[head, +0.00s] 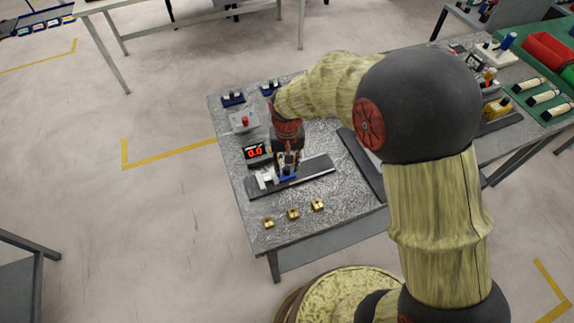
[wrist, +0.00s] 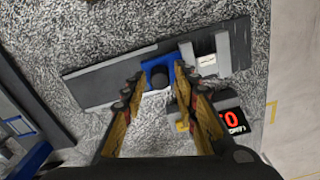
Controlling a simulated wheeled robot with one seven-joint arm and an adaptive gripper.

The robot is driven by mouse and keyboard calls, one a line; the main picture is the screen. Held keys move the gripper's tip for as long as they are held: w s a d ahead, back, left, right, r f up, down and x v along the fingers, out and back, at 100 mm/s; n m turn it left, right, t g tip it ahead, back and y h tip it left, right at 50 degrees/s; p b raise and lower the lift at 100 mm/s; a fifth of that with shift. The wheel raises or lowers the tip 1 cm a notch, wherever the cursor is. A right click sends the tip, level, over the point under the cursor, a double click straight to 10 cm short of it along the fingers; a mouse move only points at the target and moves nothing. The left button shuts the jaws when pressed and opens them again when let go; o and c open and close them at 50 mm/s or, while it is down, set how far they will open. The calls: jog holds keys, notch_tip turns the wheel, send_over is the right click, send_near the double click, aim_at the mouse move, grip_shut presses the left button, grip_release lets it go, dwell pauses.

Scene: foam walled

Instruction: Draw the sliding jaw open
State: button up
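The sliding jaw is a blue block (wrist: 155,65) with a black knob (wrist: 160,81). It sits on a dark flat rail (wrist: 105,84), beside a light grey fixed jaw (wrist: 222,52). In the head view the blue jaw (head: 287,178) is partly hidden by my gripper (head: 289,168), which points down over it. In the wrist view my gripper's two fingers (wrist: 157,84) are apart, one on each side of the knob. I see no clear contact; their height above the jaw is hard to tell.
A display (head: 255,152) reading 0.0 stands behind the rail. Three brass pieces (head: 293,213) lie in front of it. A grey box with a red button (head: 243,121) and blue-based holders (head: 233,99) stand farther back. A dark strip (head: 362,163) lies to the right.

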jog(key=c, duration=0.6)
grip_shut()
